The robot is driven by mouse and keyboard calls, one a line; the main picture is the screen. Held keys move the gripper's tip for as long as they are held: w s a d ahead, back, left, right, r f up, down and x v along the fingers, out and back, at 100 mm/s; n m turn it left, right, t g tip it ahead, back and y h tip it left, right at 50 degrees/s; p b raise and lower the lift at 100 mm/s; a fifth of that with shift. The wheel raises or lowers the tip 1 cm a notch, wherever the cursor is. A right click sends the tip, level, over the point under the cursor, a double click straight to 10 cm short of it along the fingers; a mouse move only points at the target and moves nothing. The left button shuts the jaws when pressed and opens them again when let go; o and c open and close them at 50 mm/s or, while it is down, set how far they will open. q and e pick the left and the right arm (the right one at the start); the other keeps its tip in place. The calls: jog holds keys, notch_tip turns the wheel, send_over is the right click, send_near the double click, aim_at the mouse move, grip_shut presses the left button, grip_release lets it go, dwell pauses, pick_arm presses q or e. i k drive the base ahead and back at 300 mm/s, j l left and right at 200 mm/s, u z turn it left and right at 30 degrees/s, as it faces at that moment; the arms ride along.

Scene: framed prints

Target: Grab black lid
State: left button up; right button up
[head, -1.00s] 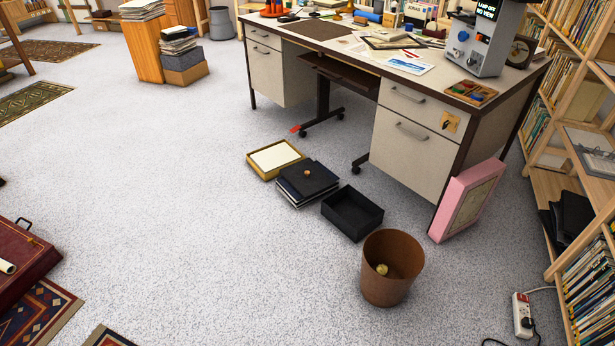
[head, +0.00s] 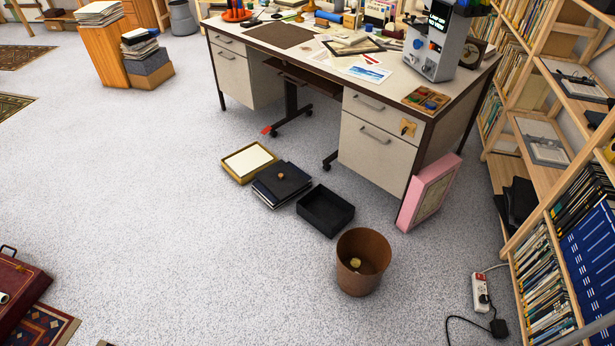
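A flat black lid (head: 283,181) with a small tan knob (head: 281,176) on top lies on a low stack of dark folders or papers on the floor, in front of the desk. An open, empty-looking black box (head: 326,211) sits just to its right. A shallow yellow-edged tray (head: 248,162) holding white sheets is just to its left. Neither of my grippers shows in the head view.
A brown waste bin (head: 362,262) and a pink framed box (head: 430,193) leaning on the desk (head: 370,150) stand to the right. A power strip (head: 480,292) with cable lies near the bookshelf (head: 535,250). Open carpet (head: 150,220) lies left and in front.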

aim_at(283, 182)
jog(key=i+j+z, duration=0.75)
jog(key=i+j, duration=0.25)
